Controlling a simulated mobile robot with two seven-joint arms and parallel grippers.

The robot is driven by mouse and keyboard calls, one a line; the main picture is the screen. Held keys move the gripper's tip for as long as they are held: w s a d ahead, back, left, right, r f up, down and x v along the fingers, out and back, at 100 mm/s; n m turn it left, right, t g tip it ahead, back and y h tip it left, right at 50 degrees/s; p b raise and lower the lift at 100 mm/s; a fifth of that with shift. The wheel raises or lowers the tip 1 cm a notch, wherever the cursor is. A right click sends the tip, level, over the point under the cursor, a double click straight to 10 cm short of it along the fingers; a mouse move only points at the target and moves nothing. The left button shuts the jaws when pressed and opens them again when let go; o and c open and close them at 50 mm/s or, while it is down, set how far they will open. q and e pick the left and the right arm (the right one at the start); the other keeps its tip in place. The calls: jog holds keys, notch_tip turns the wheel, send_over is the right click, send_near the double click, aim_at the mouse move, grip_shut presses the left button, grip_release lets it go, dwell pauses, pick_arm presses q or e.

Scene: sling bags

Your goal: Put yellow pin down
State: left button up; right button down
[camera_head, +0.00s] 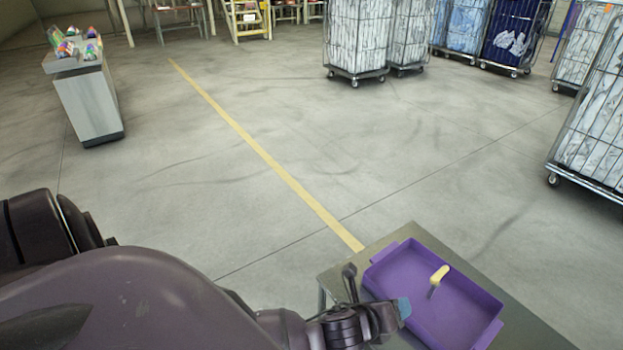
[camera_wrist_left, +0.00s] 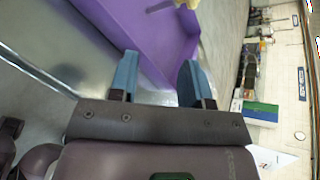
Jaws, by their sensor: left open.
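The yellow pin (camera_head: 440,272) is in the purple tray (camera_head: 478,292), tilted, with a darker part or shadow below it; I cannot tell which. A yellow piece (camera_wrist_left: 188,3) shows at the top edge of the left wrist view, cut off. My left gripper (camera_head: 403,308) is at the tray's near left wall, apart from the pin. In the left wrist view its two blue fingers (camera_wrist_left: 157,78) are spread with nothing between them, and the purple tray (camera_wrist_left: 150,35) lies beyond. My right gripper is in neither view.
The tray stands on a grey metal table (camera_head: 392,240). A grey pedestal (camera_head: 88,100) with colourful items stands far left. Wheeled cages (camera_head: 357,40) with pale bundles stand at the back and right. The floor between, with a yellow line (camera_head: 262,150), is clear.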

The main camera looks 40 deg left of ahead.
pick_arm(q)
jog(key=s+a+f+n+y, duration=0.1)
jog(key=s+a+f+n, duration=0.2)
jog(key=n, duration=1)
jog(key=s+a+f+n+y, duration=0.1)
jog(key=s+a+f+n, duration=0.3)
jog(key=s+a+n, duration=0.3)
jog(key=s+n, duration=0.4)
jog(key=n, duration=0.3)
jog(key=shift+s+a+f+g, duration=0.15)
jog(key=shift+s+g, duration=0.05)
jog(key=shift+g, duration=0.2)
jog(key=shift+w+f+b, duration=0.2)
jog(key=shift+f+b, duration=0.15)
jog(key=shift+b, duration=0.25)
